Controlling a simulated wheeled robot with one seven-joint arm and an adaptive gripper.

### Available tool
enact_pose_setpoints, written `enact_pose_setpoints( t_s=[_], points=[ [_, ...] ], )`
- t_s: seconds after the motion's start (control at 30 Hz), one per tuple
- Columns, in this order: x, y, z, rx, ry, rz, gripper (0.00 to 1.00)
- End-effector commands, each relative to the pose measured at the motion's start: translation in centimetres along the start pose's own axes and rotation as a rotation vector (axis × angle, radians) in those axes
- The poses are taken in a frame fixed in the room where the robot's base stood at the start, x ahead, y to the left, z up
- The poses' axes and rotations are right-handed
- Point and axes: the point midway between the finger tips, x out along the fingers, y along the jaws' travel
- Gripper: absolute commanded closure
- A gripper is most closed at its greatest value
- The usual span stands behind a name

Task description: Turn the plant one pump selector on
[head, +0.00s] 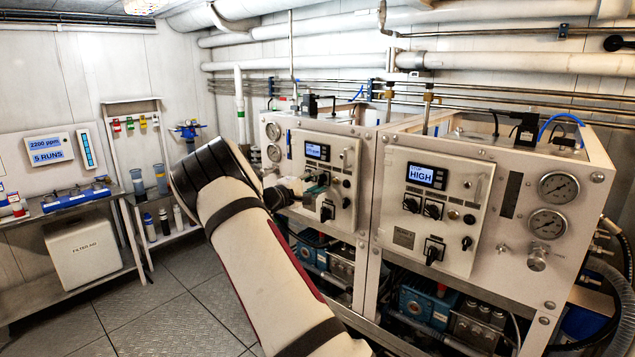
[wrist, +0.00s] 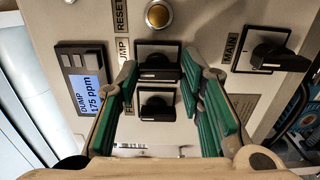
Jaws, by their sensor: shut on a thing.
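My gripper (wrist: 160,72) reaches the left plant's control panel (head: 345,160). In the wrist view, its green-padded fingers stand either side of the black selector (wrist: 157,62) beside a label partly reading "UMP". They are shut on this selector, whose handle lies across the picture. A second black selector (wrist: 157,105) sits just below it between the fingers, its label mostly hidden. The plant's display (wrist: 84,82) reads "DUMP 175 ppm". In the head view, my arm partly hides the gripper (head: 291,190) and the selectors.
A larger MAIN selector (wrist: 268,55) stands right of the fingers, and a round RESET button (wrist: 158,15) above. The neighbouring plant panel (head: 405,238) has a display reading "HIGH" and its own selectors. Gauges (head: 559,186) are far right. The floor (head: 175,315) at left is clear.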

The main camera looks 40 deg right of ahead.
Motion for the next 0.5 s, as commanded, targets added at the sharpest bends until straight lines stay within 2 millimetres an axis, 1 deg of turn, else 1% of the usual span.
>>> enact_pose_setpoints(
  t_s=[0.2, 0.5],
  points=[
    [0.01, -0.09, 0.1, 0.039, -0.002, -0.001, 0.93],
    [0.01, -0.12, 0.07, 0.047, -0.003, -0.002, 0.93]
  ],
)
